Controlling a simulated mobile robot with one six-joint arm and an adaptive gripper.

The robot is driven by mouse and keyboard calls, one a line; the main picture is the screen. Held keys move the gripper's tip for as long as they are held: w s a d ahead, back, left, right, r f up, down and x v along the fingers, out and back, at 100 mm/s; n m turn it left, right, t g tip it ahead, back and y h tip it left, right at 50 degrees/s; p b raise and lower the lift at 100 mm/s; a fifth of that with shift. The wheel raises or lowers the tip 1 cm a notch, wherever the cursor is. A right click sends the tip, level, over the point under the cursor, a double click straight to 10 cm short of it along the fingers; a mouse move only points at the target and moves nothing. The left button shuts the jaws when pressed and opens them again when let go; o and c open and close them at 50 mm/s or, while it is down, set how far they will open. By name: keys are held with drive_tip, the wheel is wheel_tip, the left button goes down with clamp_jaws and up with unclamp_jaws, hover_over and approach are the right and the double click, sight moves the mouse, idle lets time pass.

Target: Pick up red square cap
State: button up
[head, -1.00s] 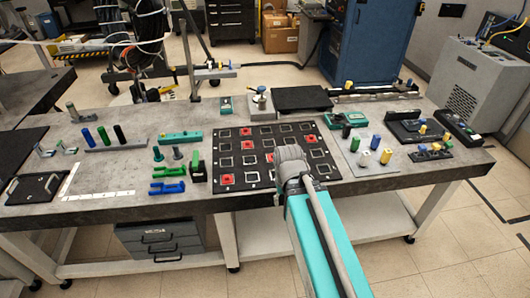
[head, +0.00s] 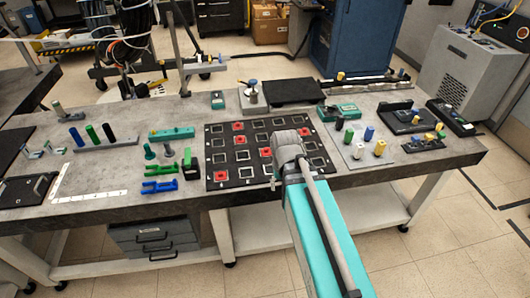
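Several red square caps sit on a black board with a grid of square outlines in the head view. One cap (head: 246,172) is near the board's front left, others are at the back left (head: 238,127) and back right (head: 303,131). The black board (head: 214,186) lies at the middle of the table. My gripper (head: 277,172) is over the right-front part of the board, mostly hidden behind the end of my arm. Its fingers are too small and covered to show whether they are open. My arm hides some squares of the board.
Green and blue parts (head: 160,186) lie left of the board, with upright pegs (head: 92,132) farther left. A grey plate with coloured pegs (head: 380,147) stands right of it. A black tray (head: 295,91) and a silver fixture (head: 252,88) are behind.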

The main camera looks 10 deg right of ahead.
drive_tip(key=w+r+m+p, duration=0.2)
drive_tip(key=w+m, duration=0.6)
drive_tip(key=w, duration=0.6)
drive_tip(key=w+r+m+p, duration=0.3)
drive_tip(key=w+m, duration=0.5)
drive_tip(key=w, duration=0.5)
drive_tip(key=shift+w+r+m, duration=0.2)
drive_tip(key=shift+w+m, duration=0.15)
drive_tip(key=shift+m, duration=0.05)
drive_tip(key=shift+a+f, duration=0.1)
wheel_tip(320, 180, down, 4)
drive_tip(key=b, duration=0.8)
hover_over(266, 149)
drive_tip(key=shift+w+f, duration=0.15)
drive_tip(key=shift+f, duration=0.95)
drive_tip(key=shift+w+f, duration=0.1)
drive_tip(key=shift+f, duration=1)
drive_tip(key=shift+f+b, duration=0.15)
drive_tip(key=shift+b, duration=0.15)
drive_tip(key=shift+s+f+b, duration=0.1)
drive_tip(key=shift+f+b, duration=2.35)
drive_tip(key=shift+b, duration=0.05)
